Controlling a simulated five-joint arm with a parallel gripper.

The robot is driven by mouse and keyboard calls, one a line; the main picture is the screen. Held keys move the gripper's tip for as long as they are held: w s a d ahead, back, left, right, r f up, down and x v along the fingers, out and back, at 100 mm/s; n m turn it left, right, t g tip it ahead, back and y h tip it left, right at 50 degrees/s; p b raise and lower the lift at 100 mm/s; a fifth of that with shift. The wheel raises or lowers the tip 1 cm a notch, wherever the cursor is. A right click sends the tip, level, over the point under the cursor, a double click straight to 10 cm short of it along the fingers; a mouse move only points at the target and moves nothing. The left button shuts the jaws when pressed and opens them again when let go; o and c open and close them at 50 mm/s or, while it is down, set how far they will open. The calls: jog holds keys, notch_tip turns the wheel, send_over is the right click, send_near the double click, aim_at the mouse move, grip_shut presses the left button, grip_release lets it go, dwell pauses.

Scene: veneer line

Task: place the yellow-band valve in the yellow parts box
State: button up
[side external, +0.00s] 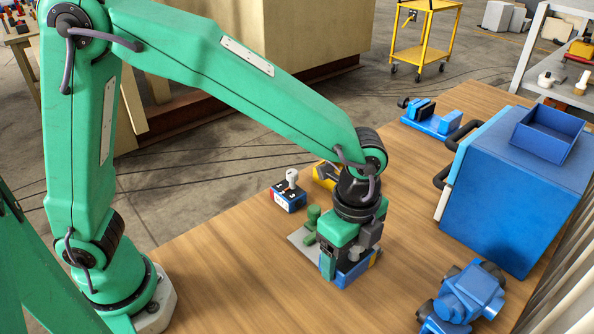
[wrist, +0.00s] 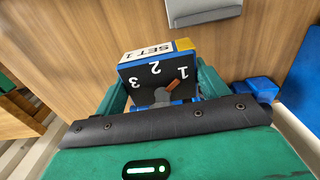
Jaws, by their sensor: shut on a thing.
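My gripper (side external: 346,258) is low over the wooden table, pointing down, its jaws shut on a blue block with a yellow band (side external: 356,272). In the wrist view the block (wrist: 153,72) sits between the green jaws (wrist: 160,90). Its dark face carries the numbers 1, 2 and 3 and an orange-red pointer; a white SET 1 label and a yellow patch are on the edge beyond. I cannot tell whether it touches the table. A yellow and dark object (side external: 325,174) is partly hidden behind my wrist. I cannot make out a yellow parts box for certain.
A blue and white block with a white knob (side external: 289,192) stands left of my gripper. A grey plate (side external: 301,241) lies beside it. A large blue case (side external: 515,195) bearing a blue tray (side external: 548,134) is right. Blue devices lie at front right (side external: 465,297) and back (side external: 432,117).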

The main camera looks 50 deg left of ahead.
jog(key=shift+w, duration=0.15)
jog(key=shift+w+a+n, duration=0.2)
jog(key=shift+w+n, duration=0.4)
jog(key=w+a+n, duration=0.7)
jog(key=w+n, duration=0.2)
jog(key=w, duration=0.1)
jog(key=w+a+n, duration=0.7)
jog(key=w+n, duration=0.1)
jog(key=w, duration=0.2)
jog(key=shift+n, duration=0.4)
jog(key=shift+w+f, duration=0.1)
jog(key=shift+w, duration=0.05)
jog(key=w+a+f, duration=0.2)
jog(key=a, duration=0.1)
jog(key=w+a+f, duration=0.2)
jog(key=a, duration=0.1)
jog(key=w+a+f, duration=0.2)
jog(key=a, duration=0.1)
jog(key=shift+a+f, duration=0.4)
jog(key=shift+f, duration=2.05)
